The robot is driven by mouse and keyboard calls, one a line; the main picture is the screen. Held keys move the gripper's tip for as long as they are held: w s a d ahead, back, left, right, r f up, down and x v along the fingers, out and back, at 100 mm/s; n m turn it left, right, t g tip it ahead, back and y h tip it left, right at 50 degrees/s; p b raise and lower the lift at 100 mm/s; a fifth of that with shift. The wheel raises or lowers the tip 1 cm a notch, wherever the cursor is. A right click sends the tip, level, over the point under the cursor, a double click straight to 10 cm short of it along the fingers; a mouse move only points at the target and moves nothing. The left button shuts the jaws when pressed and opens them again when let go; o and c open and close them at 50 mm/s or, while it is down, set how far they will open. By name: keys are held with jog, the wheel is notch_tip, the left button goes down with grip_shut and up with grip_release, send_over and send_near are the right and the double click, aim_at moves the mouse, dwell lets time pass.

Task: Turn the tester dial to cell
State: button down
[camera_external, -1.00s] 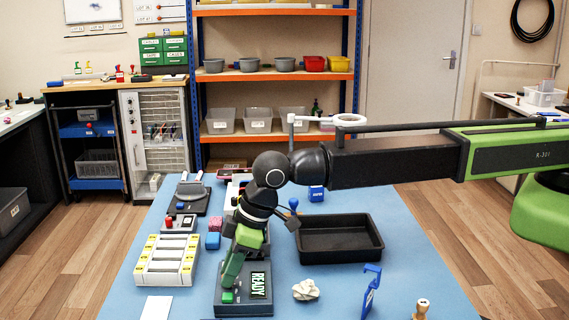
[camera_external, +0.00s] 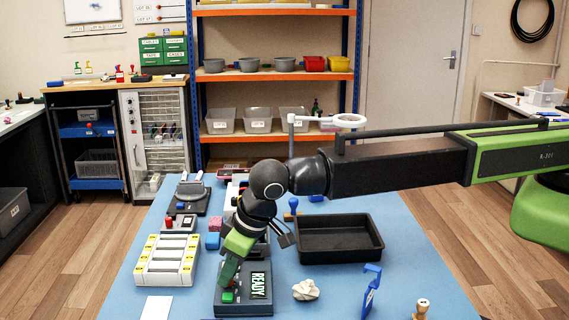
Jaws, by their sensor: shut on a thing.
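The tester (camera_external: 262,307) is a dark grey box on the front of the blue mat, with a lit screen (camera_external: 260,284) that reads READY. A small green part (camera_external: 228,297) shows on its left side, just below my fingertips. My gripper (camera_external: 227,282) points down onto the left part of the tester's top, behind that green part. Its fingers are shut on what seems to be the tester dial. The fingers hide the dial, so its pointer and setting cannot be read.
A black tray (camera_external: 340,258) lies right of my wrist. A white and yellow slotted rack (camera_external: 166,283) stands left of the tester. A crumpled pale lump (camera_external: 306,290) and a blue stand (camera_external: 370,290) lie to the right.

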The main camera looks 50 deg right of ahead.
jog(key=c, duration=1.3)
grip_release()
jog(key=shift+r, duration=0.1)
jog(key=p+v, duration=1.6)
jog(key=v, duration=0.1)
jog(key=shift+s+d, duration=0.1)
jog(key=shift+s, duration=0.05)
